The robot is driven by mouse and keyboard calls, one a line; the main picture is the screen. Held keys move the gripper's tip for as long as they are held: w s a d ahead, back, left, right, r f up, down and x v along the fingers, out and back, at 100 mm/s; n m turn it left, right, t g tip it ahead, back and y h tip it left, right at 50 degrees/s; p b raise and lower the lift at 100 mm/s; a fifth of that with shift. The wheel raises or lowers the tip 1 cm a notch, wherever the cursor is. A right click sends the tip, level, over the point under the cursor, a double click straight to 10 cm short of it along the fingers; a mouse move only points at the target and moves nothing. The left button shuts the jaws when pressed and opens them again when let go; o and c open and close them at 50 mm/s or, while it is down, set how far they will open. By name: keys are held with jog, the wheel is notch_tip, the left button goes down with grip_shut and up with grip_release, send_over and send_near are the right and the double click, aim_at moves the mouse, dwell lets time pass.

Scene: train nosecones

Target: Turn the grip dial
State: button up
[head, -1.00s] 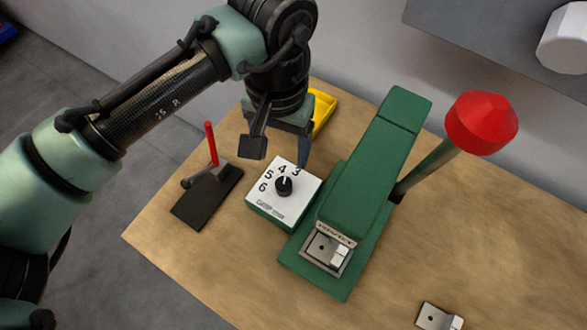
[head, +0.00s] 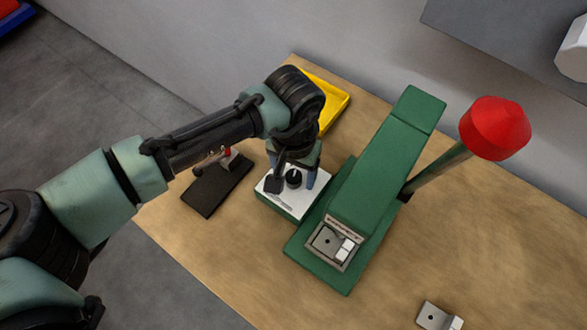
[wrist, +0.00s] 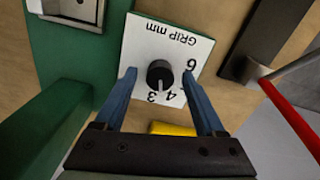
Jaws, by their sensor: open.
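The grip dial is a black knob (head: 293,180) on a white-topped plate (head: 272,194) with a green base. In the wrist view the dial (wrist: 160,75) has a pale pointer mark facing the lower numbers, near 3 and 4. "GRIP mm" and a 6 also show on the plate (wrist: 183,39). My gripper (head: 293,186) is over the plate in the head view. In the wrist view my gripper (wrist: 160,73) is open, with one blue finger on each side of the dial and a gap to it on both sides. Whether the fingertips touch the plate cannot be told.
A green press (head: 375,185) with a red-knobbed lever (head: 495,128) stands close right of the dial. A dark base (head: 217,187) with a red-handled lever is at left. A yellow tray (head: 328,102) is behind. A small metal bracket (head: 437,317) lies front right.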

grip_shut()
jog(key=shift+r, duration=0.15)
jog(key=shift+d+r+n+p, duration=0.1)
jog(key=shift+n+p, duration=0.7)
jog(key=shift+p, duration=0.2)
jog(key=shift+n+p, duration=0.65)
jog(key=shift+n, duration=0.05)
jog(key=shift+n+p, duration=0.3)
jog(key=shift+n, duration=0.2)
grip_release()
jog(key=shift+f, duration=0.2)
